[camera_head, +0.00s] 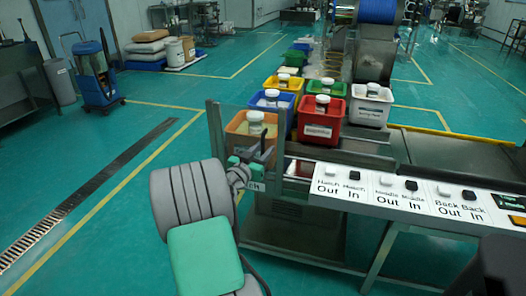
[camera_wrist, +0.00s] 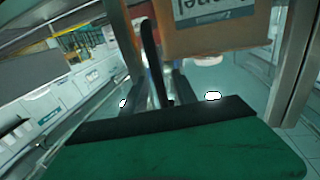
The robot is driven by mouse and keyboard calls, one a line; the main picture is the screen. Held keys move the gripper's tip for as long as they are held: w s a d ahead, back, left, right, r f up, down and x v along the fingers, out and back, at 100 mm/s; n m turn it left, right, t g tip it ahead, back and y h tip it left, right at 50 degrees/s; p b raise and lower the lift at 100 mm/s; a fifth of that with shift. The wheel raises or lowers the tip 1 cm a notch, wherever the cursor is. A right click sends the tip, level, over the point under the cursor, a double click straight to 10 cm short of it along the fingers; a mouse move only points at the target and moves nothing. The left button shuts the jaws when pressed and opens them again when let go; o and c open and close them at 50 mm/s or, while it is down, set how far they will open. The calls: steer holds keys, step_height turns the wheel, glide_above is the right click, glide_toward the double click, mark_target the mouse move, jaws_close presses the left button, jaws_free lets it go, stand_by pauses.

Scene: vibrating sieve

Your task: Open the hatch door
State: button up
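My gripper (camera_head: 263,156) is at the left end of the sieve line, by a metal post and low rail in front of an orange bin. I cannot pick out the hatch door's outline for sure; the framed end beside my gripper may be part of it. In the wrist view two dark fingers stand apart above the green gripper body, so my gripper (camera_wrist: 160,88) looks open. A thin dark upright bar (camera_wrist: 149,45) shows between them; whether it is a handle, or is touched, is unclear. The Hatch Out button (camera_head: 331,168) and Hatch In button (camera_head: 355,175) are on the white panel.
An orange bin (camera_head: 238,127), a red bin (camera_head: 320,128) and a white bin (camera_head: 370,107) stand behind the rail, with more bins further back. The button panel (camera_head: 428,198) runs along the right. Green floor (camera_head: 90,165) is open at the left.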

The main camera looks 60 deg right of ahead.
jaws_close()
stand_by(0.3)
stand_by(1.1)
